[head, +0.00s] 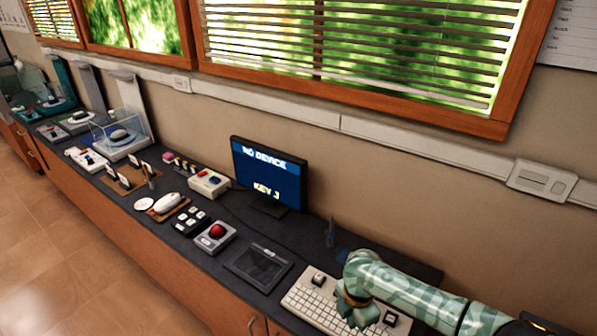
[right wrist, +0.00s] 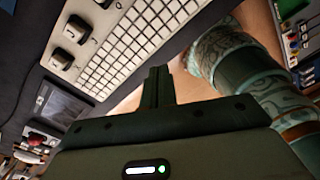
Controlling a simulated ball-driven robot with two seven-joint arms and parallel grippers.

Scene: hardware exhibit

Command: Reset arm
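My right arm (head: 410,284) comes in from the right in the head view, pale green with a wavy pattern. Its right gripper (head: 352,312) hangs over the white keyboard (head: 316,304), partly hidden by the arm. In the right wrist view, the two dark fingers of the right gripper (right wrist: 158,86) lie close together, with nothing visible between them. The keyboard (right wrist: 135,45) shows beyond them, apart from the fingertips. A patterned teal arm link (right wrist: 235,65) of mine shows at the right there. My left gripper is not visible.
A dark tablet (head: 258,266), a red trackball (head: 216,235) and a monitor (head: 268,175) reading "NO DEVICE" stand on the dark counter left of the keyboard. A clear display case (head: 122,135) stands farther back. The floor (head: 50,265) in front is clear.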

